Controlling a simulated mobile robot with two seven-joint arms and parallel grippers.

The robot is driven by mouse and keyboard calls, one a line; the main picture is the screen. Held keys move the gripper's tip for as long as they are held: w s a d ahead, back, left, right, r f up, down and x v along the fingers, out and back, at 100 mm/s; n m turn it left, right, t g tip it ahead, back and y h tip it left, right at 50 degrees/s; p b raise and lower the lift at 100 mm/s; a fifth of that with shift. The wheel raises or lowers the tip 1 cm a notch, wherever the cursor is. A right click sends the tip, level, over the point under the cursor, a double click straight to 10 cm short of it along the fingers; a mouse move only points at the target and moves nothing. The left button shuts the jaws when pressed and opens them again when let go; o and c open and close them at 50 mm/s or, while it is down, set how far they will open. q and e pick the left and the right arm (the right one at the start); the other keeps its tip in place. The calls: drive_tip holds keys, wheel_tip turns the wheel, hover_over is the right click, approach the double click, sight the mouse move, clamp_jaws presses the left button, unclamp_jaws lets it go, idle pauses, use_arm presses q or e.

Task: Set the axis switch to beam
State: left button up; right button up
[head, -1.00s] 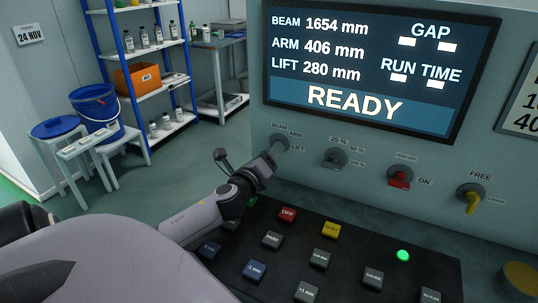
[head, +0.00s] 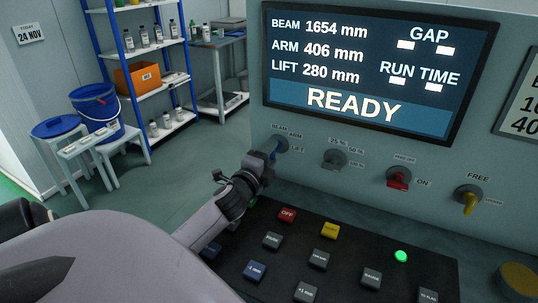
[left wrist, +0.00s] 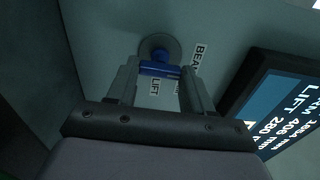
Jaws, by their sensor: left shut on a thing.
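The axis switch (head: 281,143) is a round grey dial with a blue handle on the panel, below the left end of the screen. Its labels read BEAM (head: 279,128), ARM and LIFT; the ARM label is partly hidden in the left wrist view. My left gripper (head: 270,156) is at the dial from the lower left. In the left wrist view its two fingers stand on either side of the blue handle (left wrist: 160,69) and are shut on it. I cannot tell which label the handle points to. My right gripper is not in view.
The screen (head: 365,70) above shows READY. Three more switches sit to the right, including a red one (head: 399,178) and a yellow one (head: 469,202). A dark button console (head: 330,275) lies below the gripper. Shelves and a blue bucket (head: 96,105) stand far left.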

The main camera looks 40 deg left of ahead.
use_arm(q)
drive_tip(key=shift+n, duration=0.4)
drive_tip(key=o, duration=1)
drive_tip(key=shift+o, duration=0.2)
drive_tip(key=shift+s, duration=0.1)
drive_tip(key=shift+v, duration=3.5)
